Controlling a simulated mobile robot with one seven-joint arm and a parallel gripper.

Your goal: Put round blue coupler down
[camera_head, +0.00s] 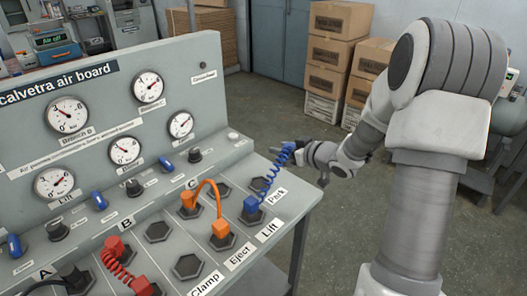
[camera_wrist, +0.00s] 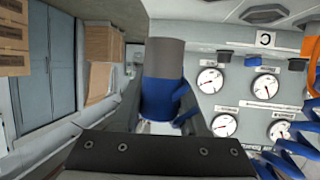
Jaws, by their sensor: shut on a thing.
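The round blue coupler (camera_head: 285,154) is held in my gripper (camera_head: 299,153), in the air beyond the right edge of the air board. In the wrist view the coupler (camera_wrist: 160,98) sits between the two fingers of my gripper (camera_wrist: 165,108), with a grey cylindrical end. A blue coiled hose (camera_head: 268,185) runs from the coupler down to a blue block plug (camera_head: 251,207) on a socket near the Park label (camera_head: 277,198). The lower part of the coupler is partly hidden by the gripper.
The board (camera_head: 165,242) has several dark hexagonal sockets, some bare. An orange hose (camera_head: 205,184) arches between two sockets, and a red coiled hose (camera_head: 118,265) lies front left. Gauges line the upright panel (camera_head: 205,100). Cardboard boxes (camera_head: 340,20) stand behind on open floor.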

